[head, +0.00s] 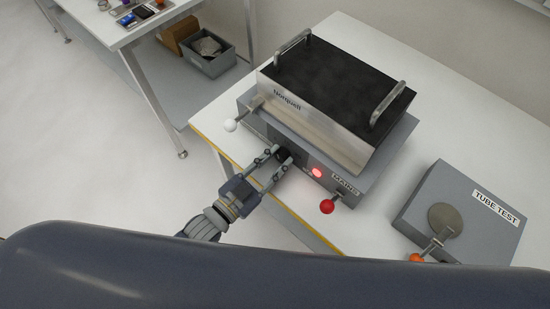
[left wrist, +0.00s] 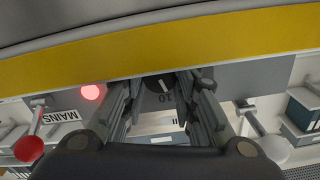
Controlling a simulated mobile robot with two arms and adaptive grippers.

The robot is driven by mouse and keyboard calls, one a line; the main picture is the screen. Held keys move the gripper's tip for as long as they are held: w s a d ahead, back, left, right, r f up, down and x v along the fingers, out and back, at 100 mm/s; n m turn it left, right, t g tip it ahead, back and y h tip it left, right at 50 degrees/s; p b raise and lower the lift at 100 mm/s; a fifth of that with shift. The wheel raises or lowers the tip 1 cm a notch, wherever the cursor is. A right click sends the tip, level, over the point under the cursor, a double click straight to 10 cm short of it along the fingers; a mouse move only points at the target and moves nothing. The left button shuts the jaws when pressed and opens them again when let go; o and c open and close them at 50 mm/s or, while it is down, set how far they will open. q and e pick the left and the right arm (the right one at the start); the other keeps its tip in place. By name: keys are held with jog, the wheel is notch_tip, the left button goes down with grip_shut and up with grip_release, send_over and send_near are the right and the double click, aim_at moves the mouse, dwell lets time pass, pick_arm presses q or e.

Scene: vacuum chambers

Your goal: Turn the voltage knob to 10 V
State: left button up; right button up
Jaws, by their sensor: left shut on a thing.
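The black voltage knob (head: 283,153) is on the front face of the grey Norquell unit (head: 318,88). My left gripper (head: 277,157) reaches it from the front and is shut on it, one finger on each side. In the left wrist view the knob (left wrist: 159,83) shows between the fingers, with a white pointer line that leans slightly. A "10" mark shows just below the knob in that view. The fingers hide most of the dial, so I cannot tell the exact setting. My right gripper is not in view.
A lit red lamp (head: 317,172) and a red-ball lever (head: 327,207) labelled MAINS are right of the knob. A white-ball lever (head: 231,125) is left. The TUBE TEST box (head: 480,239) stands right on the white table (head: 472,118), whose front edge is yellow.

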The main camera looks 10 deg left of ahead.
pick_arm(q)
jog(key=o, duration=1)
jog(key=shift+o, duration=0.2)
jog(key=v, duration=1.2)
